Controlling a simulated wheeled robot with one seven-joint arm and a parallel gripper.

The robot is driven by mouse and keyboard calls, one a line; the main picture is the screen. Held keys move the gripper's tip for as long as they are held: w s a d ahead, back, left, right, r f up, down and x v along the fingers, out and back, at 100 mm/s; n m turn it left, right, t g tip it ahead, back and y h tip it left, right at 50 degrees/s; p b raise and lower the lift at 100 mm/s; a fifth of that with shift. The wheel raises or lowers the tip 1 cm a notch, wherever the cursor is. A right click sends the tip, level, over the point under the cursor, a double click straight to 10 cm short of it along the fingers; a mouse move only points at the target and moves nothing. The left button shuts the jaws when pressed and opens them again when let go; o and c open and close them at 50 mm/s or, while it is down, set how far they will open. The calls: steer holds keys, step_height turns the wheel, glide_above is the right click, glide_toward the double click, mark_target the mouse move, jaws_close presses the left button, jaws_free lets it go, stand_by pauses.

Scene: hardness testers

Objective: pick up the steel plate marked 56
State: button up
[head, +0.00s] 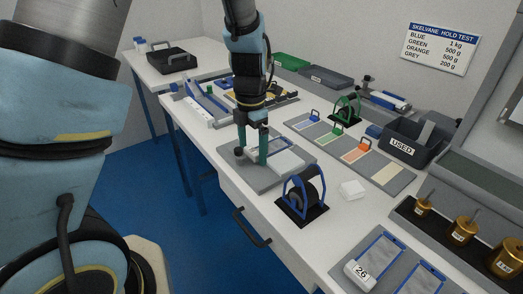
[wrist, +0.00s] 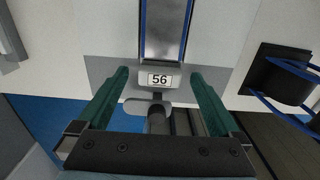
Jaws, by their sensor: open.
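The steel plate marked 56 (wrist: 165,32) shows in the wrist view as a shiny grey strip with blue edges. Its pale end block (wrist: 160,79) bears the number 56. My gripper (wrist: 160,76) is open, with one teal finger on each side of that block and gaps between. I cannot tell how far the fingertips are above the bench. In the head view my gripper (head: 252,148) points down over a grey base on the white bench, and its fingers partly hide what is there. The number 56 is not readable in that view.
A black stand with a blue frame (head: 303,192) is close to my gripper's right; it also shows in the wrist view (wrist: 282,80). A plate marked 26 (head: 360,272), brass weights (head: 464,232) and a dark USED bin (head: 402,143) are farther right.

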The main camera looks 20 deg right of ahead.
jaws_close()
stand_by(0.8)
